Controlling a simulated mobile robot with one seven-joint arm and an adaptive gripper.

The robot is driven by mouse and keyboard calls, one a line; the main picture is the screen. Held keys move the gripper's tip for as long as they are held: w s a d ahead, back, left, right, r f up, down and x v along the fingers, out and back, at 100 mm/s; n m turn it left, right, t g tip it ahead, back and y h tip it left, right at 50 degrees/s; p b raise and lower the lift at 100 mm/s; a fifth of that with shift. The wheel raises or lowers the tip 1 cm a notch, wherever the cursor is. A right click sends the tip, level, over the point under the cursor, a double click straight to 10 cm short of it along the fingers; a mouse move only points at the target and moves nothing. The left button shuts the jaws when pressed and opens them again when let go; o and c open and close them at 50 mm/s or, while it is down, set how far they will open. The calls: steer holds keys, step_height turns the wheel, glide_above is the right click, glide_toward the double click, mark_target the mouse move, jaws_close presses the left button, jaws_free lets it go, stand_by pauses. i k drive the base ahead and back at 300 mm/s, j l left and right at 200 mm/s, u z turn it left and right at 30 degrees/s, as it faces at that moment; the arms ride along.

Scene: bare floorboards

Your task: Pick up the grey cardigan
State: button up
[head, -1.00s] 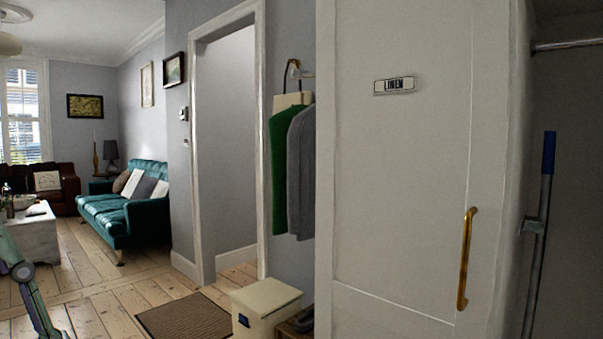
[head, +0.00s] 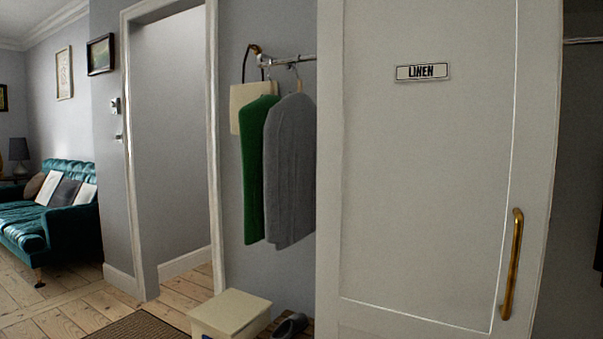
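The grey cardigan (head: 290,172) hangs on a hanger from a wall rail (head: 290,61) in the head view, left of the white door. Its right edge meets the door's edge in the picture, so part of it may be hidden. A green garment (head: 256,170) hangs just left of it, partly overlapped by it. A cream bag (head: 245,105) hangs behind the green garment. My gripper is not in view.
The white linen door (head: 420,190) with a brass handle (head: 512,265) fills the right middle. A cream box (head: 230,314) and a dark shoe (head: 290,326) sit below the garments. A brown mat (head: 138,328) lies by the open doorway. A teal sofa (head: 62,225) stands at left.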

mark_target(290, 131)
steer(key=i+j+z, duration=0.1)
steer(key=j, duration=0.2)
steer(key=i+j+z, duration=0.15)
steer(key=j, duration=0.2)
steer(key=i+j+z, duration=0.1)
steer(key=j, duration=0.25)
steer(key=i+j+z, duration=0.25)
steer(key=j, duration=0.45)
steer(key=i, duration=0.1)
